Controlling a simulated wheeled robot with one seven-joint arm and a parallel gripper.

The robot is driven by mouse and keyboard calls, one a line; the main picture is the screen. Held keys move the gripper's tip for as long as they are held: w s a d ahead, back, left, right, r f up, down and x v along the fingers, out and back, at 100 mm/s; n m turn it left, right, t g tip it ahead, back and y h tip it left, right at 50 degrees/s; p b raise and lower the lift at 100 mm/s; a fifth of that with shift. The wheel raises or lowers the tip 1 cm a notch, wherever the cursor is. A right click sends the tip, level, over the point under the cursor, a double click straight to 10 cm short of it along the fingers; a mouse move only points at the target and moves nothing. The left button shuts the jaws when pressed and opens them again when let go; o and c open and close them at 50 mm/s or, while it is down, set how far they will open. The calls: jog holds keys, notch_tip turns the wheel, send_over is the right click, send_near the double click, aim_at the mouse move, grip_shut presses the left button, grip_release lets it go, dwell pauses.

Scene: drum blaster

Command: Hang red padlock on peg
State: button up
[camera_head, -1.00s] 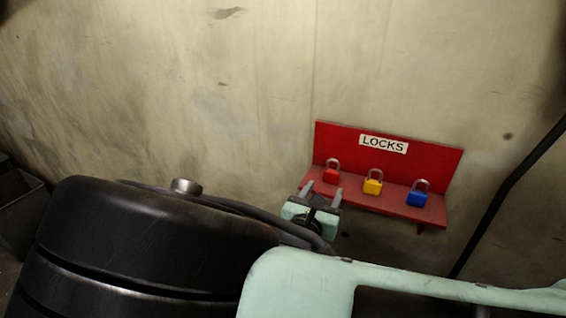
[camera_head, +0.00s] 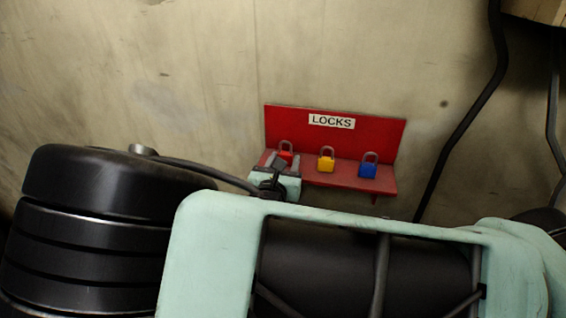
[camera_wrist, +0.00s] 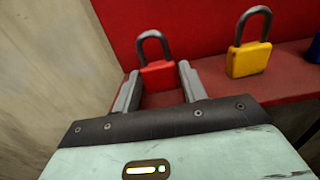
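The red padlock (camera_head: 286,151) stands upright at the left end of the red shelf marked LOCKS. In the wrist view the red padlock (camera_wrist: 158,74) has a dark grey shackle on top. My gripper (camera_head: 275,160) is at the shelf's left front. In the wrist view my gripper (camera_wrist: 157,80) is open, with one finger on each side of the padlock's lower body. I cannot tell whether either finger touches it. No peg is recognisable in these views.
A yellow padlock (camera_head: 326,160) stands to the right of the red one, with a blue padlock (camera_head: 368,166) further right. The shelf (camera_head: 340,181) is fixed to a bare wall (camera_head: 180,70). A dark pipe (camera_head: 455,130) runs down the wall at right.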

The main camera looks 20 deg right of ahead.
jog(key=c, duration=0.4)
jog(key=shift+r, duration=0.15)
jog(key=shift+r+p, duration=0.55)
jog(key=shift+p, duration=0.2)
jog(key=p+v, duration=0.3)
jog(key=v, duration=0.9)
jog(key=shift+f, duration=0.1)
jog(key=d+f+n+t+y+b, duration=0.1)
jog(key=d+f+n+y+b, duration=0.1)
jog(key=d+f+b, duration=0.3)
jog(key=d+f+n+t+y+b, duration=0.1)
jog(key=d+f+y+b, duration=0.3)
jog(key=f, duration=0.9)
jog(key=w+d+f+n+t+y+b, duration=0.1)
jog(key=d+f+n+y+b, duration=0.3)
jog(key=d+f, duration=0.3)
notch_tip(320, 180, down, 3)
jog(key=shift+d+r+y+b, duration=0.2)
jog(key=shift+d+y+b, duration=0.15)
jog(key=shift+b, duration=0.5)
